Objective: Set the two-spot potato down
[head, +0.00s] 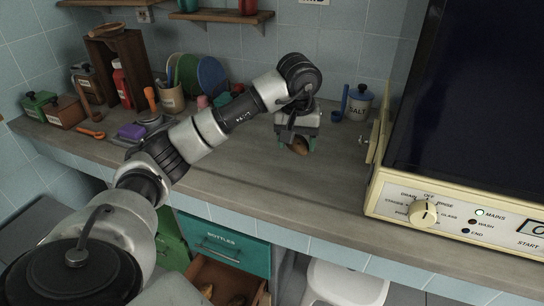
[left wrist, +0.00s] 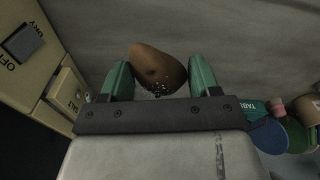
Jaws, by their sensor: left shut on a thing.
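The brown potato (head: 298,147) is between the green fingers of my left gripper (head: 297,144), low over the grey counter right of its middle. In the left wrist view the potato (left wrist: 158,66) sits between the two fingers of the gripper (left wrist: 160,78). A dark spot shows on its side, with pale specks near its lower end. I cannot tell a second spot. Whether the potato touches the counter (head: 250,180) is not clear. My right gripper is not in view.
A cream dishwasher (head: 460,205) stands close on the right. A salt jar (head: 358,103) is behind. Plates (head: 212,76), a utensil pot (head: 172,98) and a purple sponge (head: 131,131) are to the left. Below, an open drawer (head: 222,275) holds brown things. Counter around the gripper is clear.

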